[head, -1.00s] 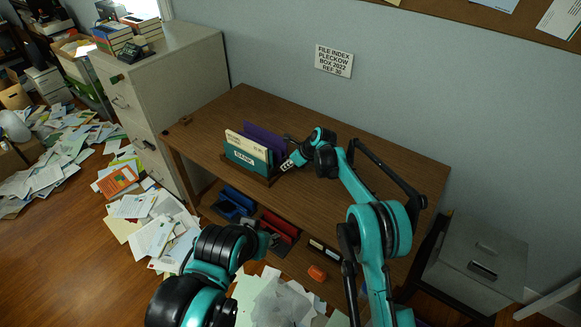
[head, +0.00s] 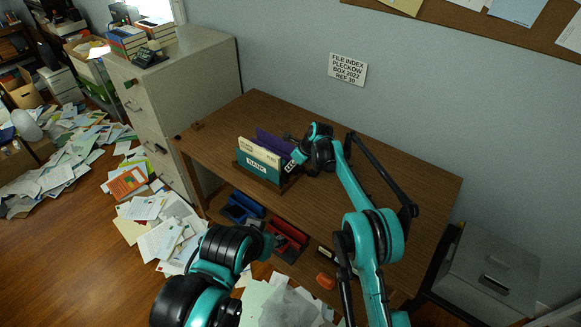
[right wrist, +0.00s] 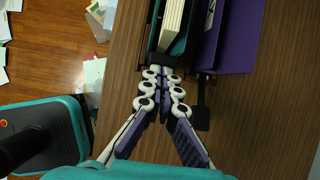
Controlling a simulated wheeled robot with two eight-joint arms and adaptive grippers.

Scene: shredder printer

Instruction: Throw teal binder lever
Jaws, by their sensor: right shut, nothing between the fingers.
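The teal binder (head: 262,170), labelled BANK, stands upright in a dark holder on the desk, with cream pages showing above it. In the right wrist view its end (right wrist: 182,48) and the cream pages (right wrist: 172,22) are at top centre. My right gripper (head: 291,166) is at the binder's right end; in the right wrist view its fingertips (right wrist: 163,72) are together, empty, close against that end. Whether they touch it I cannot tell. I cannot make out a teal lever; the fingers may hide it. My left arm is low in front of the desk; its fingers are not clearly visible.
A purple binder (head: 274,145) stands behind, with a dark lever-like piece (right wrist: 203,105) at its end. A blue item (head: 241,208) and a red item (head: 289,238) sit on the lower shelf. The desk's right side (head: 425,190) is bare. Papers cover the floor.

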